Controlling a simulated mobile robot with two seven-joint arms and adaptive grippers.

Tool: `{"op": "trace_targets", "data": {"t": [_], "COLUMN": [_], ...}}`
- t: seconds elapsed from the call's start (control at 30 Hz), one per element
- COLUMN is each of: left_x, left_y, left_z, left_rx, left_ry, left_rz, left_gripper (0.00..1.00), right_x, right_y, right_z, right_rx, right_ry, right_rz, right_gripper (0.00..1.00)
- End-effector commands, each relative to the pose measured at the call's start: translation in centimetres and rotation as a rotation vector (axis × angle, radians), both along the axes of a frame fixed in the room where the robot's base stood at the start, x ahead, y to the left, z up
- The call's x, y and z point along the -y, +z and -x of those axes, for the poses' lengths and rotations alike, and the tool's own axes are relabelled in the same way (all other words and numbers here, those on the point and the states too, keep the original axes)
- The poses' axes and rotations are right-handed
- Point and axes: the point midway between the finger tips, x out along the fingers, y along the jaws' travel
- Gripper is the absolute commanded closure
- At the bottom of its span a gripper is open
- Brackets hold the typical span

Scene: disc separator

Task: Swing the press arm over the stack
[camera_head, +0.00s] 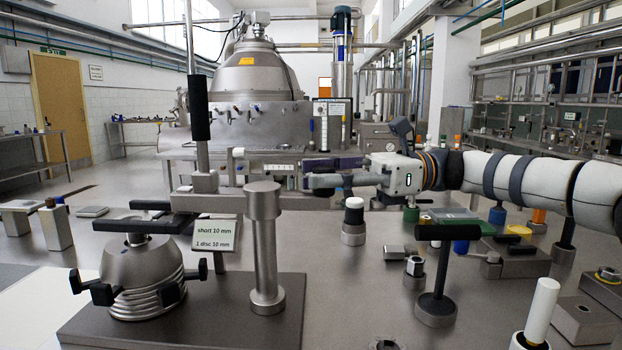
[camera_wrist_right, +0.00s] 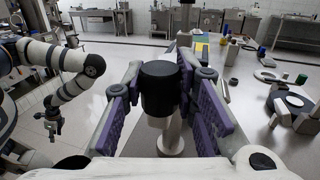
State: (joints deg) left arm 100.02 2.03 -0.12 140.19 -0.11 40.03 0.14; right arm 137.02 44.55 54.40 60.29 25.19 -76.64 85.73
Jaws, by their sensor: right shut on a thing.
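The ribbed conical disc stack (camera_head: 142,272) stands at the lower left in the head view, with black clamp knobs around it and a dark bar across its top. Behind it a horizontal steel beam (camera_head: 303,203), seemingly the press arm, runs from an upright with a black sleeve (camera_head: 199,107) towards my right gripper. My right gripper (camera_head: 325,180) is behind and right of the stack. In the right wrist view its purple-padded fingers close around a black cylindrical grip (camera_wrist_right: 160,88) on a pale stem. Whether this grip joins the beam is hidden. My left gripper (camera_wrist_right: 52,115) shows small at left there.
A thick steel post (camera_head: 265,250) stands on the base plate (camera_head: 200,338), right of the stack. A sign (camera_head: 215,235) reads "short 10 mm, 1 disc 10 mm". A black T-handle (camera_head: 436,270) and a white rod (camera_head: 541,312) stand to the right, among several small parts.

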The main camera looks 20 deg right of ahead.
Motion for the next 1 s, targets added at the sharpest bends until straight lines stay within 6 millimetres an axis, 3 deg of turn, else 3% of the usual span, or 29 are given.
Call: {"op": "trace_targets", "data": {"t": [0.47, 0.5, 0.6, 0.87, 1.0], "left_x": [0.0, 0.0, 0.0, 0.0, 0.0], "left_y": [0.0, 0.0, 0.0, 0.0, 0.0], "left_z": [0.0, 0.0, 0.0, 0.0, 0.0], "left_rx": [-0.002, -0.002, -0.002, -0.001, -0.001], "left_ry": [-0.001, -0.001, -0.001, -0.001, -0.001], "left_rz": [0.0, 0.0, 0.0, 0.0, 0.0], "left_gripper": [0.67, 0.67, 0.67, 0.67, 0.67], "right_x": [0.2, 0.2, 0.2, 0.3, 1.9], "right_y": [-0.2, -0.2, -0.2, -0.1, -0.1], "right_z": [0.0, 0.0, 0.0, 0.0, 0.0], "right_rx": [-0.002, -0.002, -0.002, -0.002, -0.001], "right_ry": [0.006, 0.006, 0.007, 0.007, 0.002], "right_rz": [0.003, 0.003, 0.002, 0.001, 0.0], "right_gripper": [1.0, 0.69, 0.53, 0.53, 0.53]}}
